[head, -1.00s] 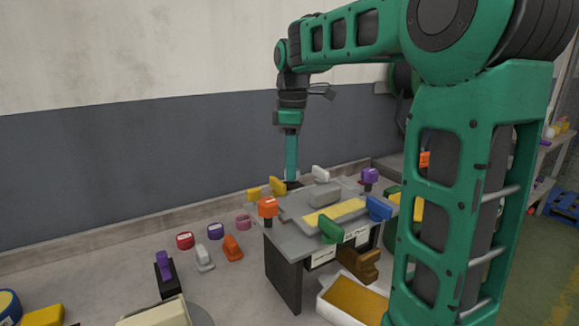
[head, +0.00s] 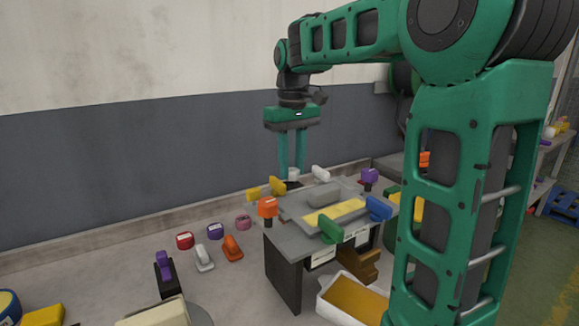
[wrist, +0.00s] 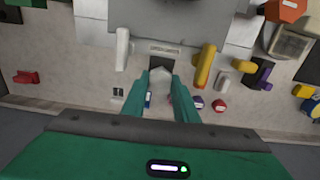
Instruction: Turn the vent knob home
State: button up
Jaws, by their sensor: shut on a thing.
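A pale grey-white knob (wrist: 160,75) sits between my fingertips in the wrist view, below a small label plate (wrist: 165,50) too small to read. I take it for the vent knob. In the head view the pale knob (head: 293,173) shows at the back edge of the grey-topped stand. My gripper (head: 291,176) reaches straight down over it with a finger on either side; in the wrist view my gripper (wrist: 164,76) is shut on it. Its pointer and any home mark cannot be made out.
A white handle (wrist: 122,50) and a yellow handle (wrist: 205,65) stand close on either side of my fingers. The grey stand (head: 282,240) carries orange, green (head: 330,229), blue and purple knobs. Several loose knobs, one red (head: 185,240), lie on the bench to its left.

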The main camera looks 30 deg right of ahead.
aim_at(291, 169)
jog(key=m, duration=0.5)
jog(key=shift+w+r+m, duration=0.15)
jog(key=shift+m, duration=0.15)
dwell(0.4)
jog(key=o, duration=1.1)
jog(key=shift+c, duration=0.2)
notch_tip(291, 169, up, 10)
jog(key=shift+r, duration=0.25)
